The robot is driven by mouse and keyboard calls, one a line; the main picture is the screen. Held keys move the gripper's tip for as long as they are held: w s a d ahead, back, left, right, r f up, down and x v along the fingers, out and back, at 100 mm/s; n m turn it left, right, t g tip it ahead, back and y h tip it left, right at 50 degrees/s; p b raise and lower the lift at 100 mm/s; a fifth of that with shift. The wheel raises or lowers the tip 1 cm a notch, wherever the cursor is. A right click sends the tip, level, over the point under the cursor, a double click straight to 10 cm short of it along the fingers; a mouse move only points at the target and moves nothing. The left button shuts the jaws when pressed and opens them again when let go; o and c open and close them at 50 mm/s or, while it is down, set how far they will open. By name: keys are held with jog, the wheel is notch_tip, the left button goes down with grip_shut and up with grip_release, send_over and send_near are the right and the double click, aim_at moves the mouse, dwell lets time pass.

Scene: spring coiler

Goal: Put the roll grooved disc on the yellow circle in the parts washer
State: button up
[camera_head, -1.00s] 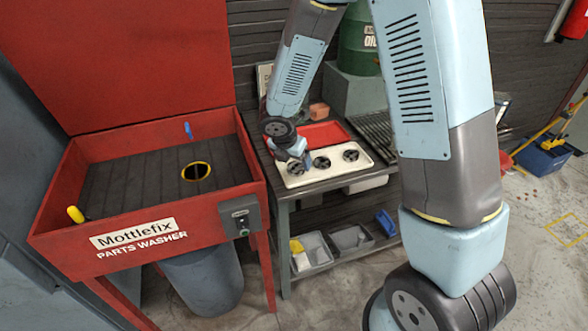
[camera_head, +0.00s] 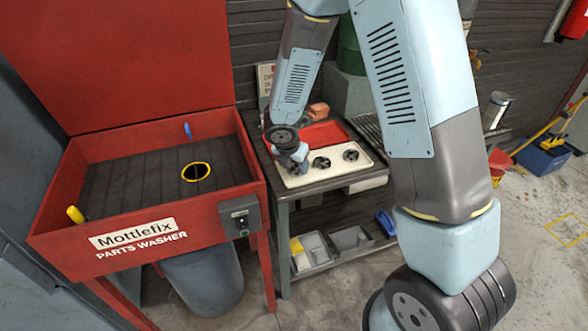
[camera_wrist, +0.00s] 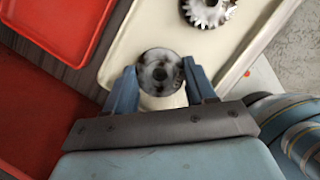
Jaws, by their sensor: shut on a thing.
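My gripper (camera_wrist: 160,72) is shut on a small round grey disc (camera_wrist: 158,76) with worn dark patches and a centre hole, its two blue fingers on either side of it. The yellow circle (camera_head: 184,177) is a ring on the dark slatted floor of the red parts washer (camera_head: 250,157), left of my gripper. The ring looks empty.
Two more dark toothed parts (camera_head: 321,162) stay on the tray; a gear (camera_wrist: 208,10) shows in the wrist view. A red tray (camera_head: 325,133) lies behind.

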jog(key=c, duration=0.7)
